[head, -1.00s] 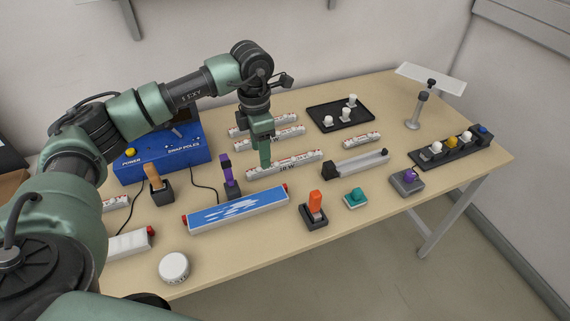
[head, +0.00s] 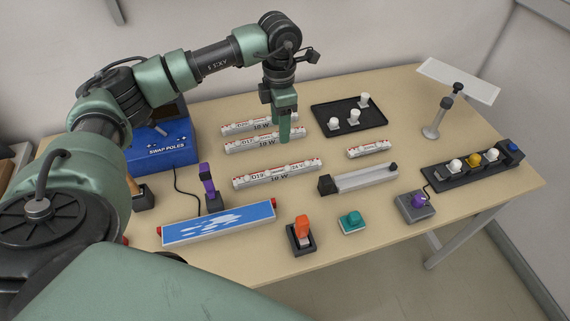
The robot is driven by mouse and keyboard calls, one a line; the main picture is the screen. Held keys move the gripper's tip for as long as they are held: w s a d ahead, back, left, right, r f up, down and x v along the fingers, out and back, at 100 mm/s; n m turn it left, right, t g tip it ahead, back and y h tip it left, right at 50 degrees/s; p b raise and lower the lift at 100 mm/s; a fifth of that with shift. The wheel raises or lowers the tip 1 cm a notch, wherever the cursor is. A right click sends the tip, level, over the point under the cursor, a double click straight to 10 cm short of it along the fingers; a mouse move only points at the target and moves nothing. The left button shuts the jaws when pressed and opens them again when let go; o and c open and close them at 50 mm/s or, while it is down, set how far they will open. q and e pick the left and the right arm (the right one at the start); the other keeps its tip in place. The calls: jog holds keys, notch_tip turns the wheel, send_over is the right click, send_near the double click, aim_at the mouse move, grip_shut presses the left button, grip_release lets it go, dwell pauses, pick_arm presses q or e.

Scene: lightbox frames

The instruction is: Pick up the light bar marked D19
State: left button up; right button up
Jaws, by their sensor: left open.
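Three white light bars with red markings lie in rows. The front bar is clear of the gripper. My right gripper is out of view.
A black tray (head: 372,121) with white pieces stands right of the bars. A short bar (head: 368,149) and a grey channel fixture (head: 362,179) lie nearby. A blue box (head: 168,150) is left, a blue picture panel (head: 218,222) in front, and a lamp stand (head: 434,130) at right.

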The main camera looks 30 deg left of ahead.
pick_arm(q)
jog(key=f, duration=0.1)
jog(key=b, duration=0.8)
send_over(279, 168)
notch_tip(279, 168, down, 7)
jog(key=shift+w, duration=0.15)
jog(key=shift+a+f, duration=0.1)
jog(key=shift+f, duration=0.25)
jog(key=shift+s+f, duration=0.25)
jog(key=shift+f, duration=0.15)
notch_tip(279, 168, down, 6)
jog(key=shift+f+p, duration=0.15)
jog(key=shift+p, duration=0.9)
jog(key=shift+f, duration=0.3)
grip_shut()
